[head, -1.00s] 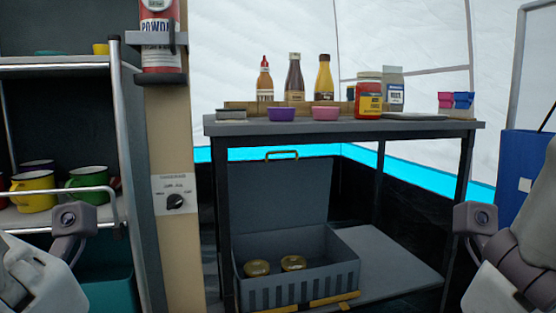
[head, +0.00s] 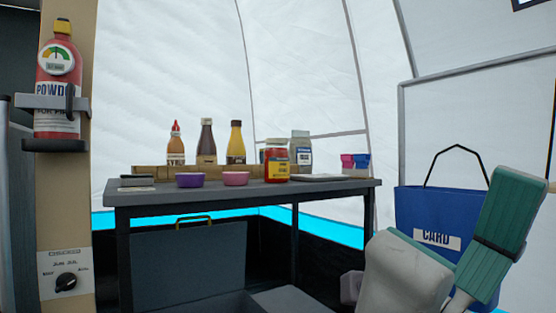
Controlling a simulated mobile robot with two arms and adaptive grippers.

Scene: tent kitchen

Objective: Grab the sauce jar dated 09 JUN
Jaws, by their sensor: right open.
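A red sauce jar (head: 276,160) with a yellow label stands near the front right of the table (head: 240,192). A jar with a grey lid and pale label (head: 300,148) stands just behind it. An orange squeeze bottle (head: 176,148), a dark brown bottle (head: 207,143) and a yellow-brown bottle (head: 236,145) stand to the left at the back. No date on any label is readable at this size. My right gripper (head: 350,287) shows only in part, low, below and right of the table's front edge, apart from the jars. My left gripper is out of view.
Purple (head: 190,180) and pink (head: 235,179) bowls sit at the table's front. A flat grey tray (head: 318,178) lies on the right. A blue bag (head: 425,215) stands right, beyond my arm. A post with a fire extinguisher (head: 60,95) stands left.

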